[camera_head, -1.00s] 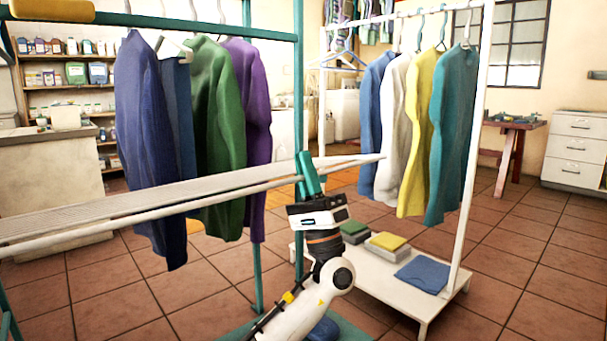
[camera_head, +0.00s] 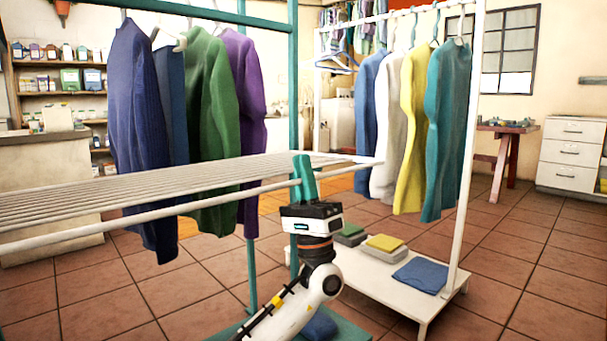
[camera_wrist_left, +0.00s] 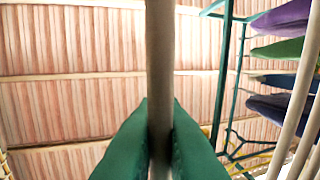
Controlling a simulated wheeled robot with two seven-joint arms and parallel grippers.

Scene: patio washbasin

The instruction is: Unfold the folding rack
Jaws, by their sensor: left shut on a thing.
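The folding rack (camera_head: 130,190) is a panel of white slats reaching from the left edge of the head view to the middle, in front of the hanging clothes. Its slats lie spread out, close to level, with a round pale rail along the near side. My left gripper (camera_head: 304,178) has green fingers and stands upright at the right end of this near rail. In the left wrist view its two fingers (camera_wrist_left: 160,135) are shut around a round bar (camera_wrist_left: 160,60), one on each side. My right gripper is not in view.
A teal frame (camera_head: 293,80) stands behind the rack, with blue, green and purple garments (camera_head: 208,100) hanging close by. A white clothes stand (camera_head: 470,150) with a low shelf holding folded cloths (camera_head: 420,274) is at the right. Tiled floor is free at front left and right.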

